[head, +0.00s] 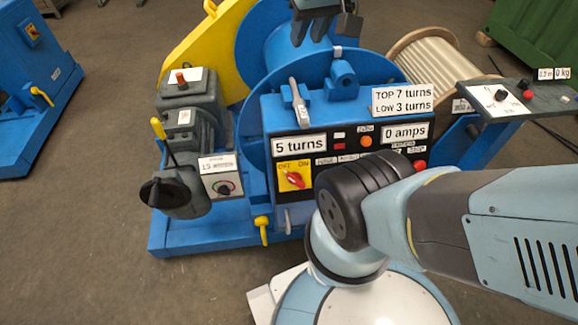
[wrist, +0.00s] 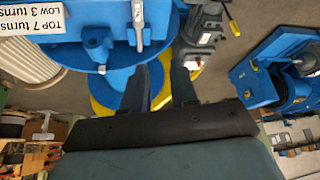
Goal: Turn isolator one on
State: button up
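A red rotary switch (head: 295,180) sits on a yellow plate marked OFF and ON, at the lower left of the blue winch's black control panel (head: 350,150). The pictures are too small to tell which mark its knob points to. No readable label says isolator one. Another red and yellow switch (head: 33,31) is on a separate blue machine at the far left. My gripper (head: 324,34) is above and behind the panel, well away from both switches. In the wrist view my gripper (wrist: 160,82) shows two dark fingers apart with nothing between them.
A grey upright lever (head: 299,103) stands on top of the panel box. A yellow-handled lever (head: 158,130) and grey motor (head: 190,100) stand to its left. A side console (head: 500,103) is at the right. My arm covers the panel's lower right. Floor is clear at the lower left.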

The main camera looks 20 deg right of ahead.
aim_at(294, 178)
jog(key=z, duration=1.35)
jog(key=k, duration=0.7)
jog(key=u, duration=1.9)
